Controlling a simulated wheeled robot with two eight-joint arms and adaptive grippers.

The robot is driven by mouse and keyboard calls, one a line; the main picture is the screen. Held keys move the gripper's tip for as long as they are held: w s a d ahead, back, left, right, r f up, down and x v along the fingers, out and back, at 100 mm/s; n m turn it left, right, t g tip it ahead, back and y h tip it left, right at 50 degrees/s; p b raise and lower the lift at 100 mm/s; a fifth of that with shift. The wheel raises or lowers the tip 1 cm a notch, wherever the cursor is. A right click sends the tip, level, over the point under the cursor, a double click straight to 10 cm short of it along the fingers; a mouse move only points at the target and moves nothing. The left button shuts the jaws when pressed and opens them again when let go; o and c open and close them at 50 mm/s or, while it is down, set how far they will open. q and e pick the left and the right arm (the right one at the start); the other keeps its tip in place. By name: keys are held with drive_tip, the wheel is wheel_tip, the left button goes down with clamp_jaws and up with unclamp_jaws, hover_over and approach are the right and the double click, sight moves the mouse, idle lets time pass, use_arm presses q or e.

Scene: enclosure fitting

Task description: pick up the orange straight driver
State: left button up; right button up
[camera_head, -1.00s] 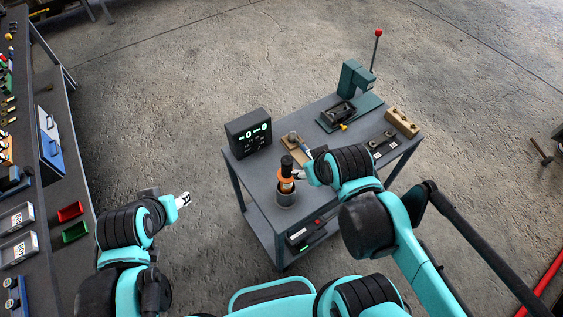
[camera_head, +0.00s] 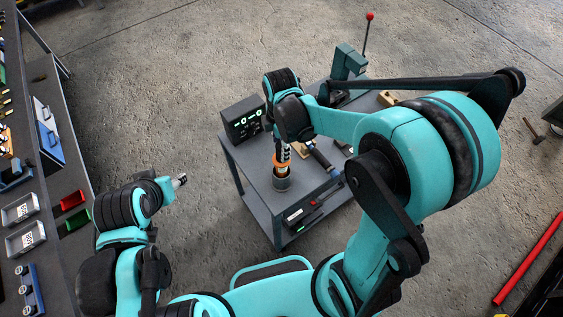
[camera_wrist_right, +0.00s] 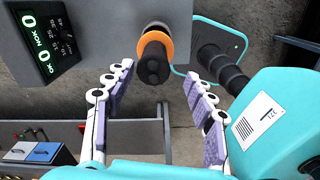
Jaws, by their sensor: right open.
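The orange straight driver (camera_head: 281,162) stands upright in a grey round cup (camera_head: 281,182) on the cart top. In the right wrist view the driver (camera_wrist_right: 154,58) shows end-on, with a black grip and an orange collar, above the silver cup rim. My right gripper (camera_head: 284,148) is beside the driver's upper part and partly hides it. In the right wrist view its two fingers (camera_wrist_right: 157,82) are spread wide, with the black grip between and just beyond the tips. No contact shows. My left gripper (camera_head: 180,180) is off the cart to the left, too small to judge.
A display box (camera_head: 243,122) stands behind and left of the cup, close to the right gripper. A green press (camera_head: 348,62) with a red-knobbed lever is at the back of the cart (camera_head: 256,200). A workbench with red and green bins (camera_head: 72,200) runs along the left.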

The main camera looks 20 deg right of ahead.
sight(282, 164)
drive_tip(key=f, duration=0.4)
drive_tip(key=w+f, duration=0.1)
drive_tip(key=f, duration=0.1)
drive_tip(key=shift+d+f, duration=0.2)
clamp_jaws()
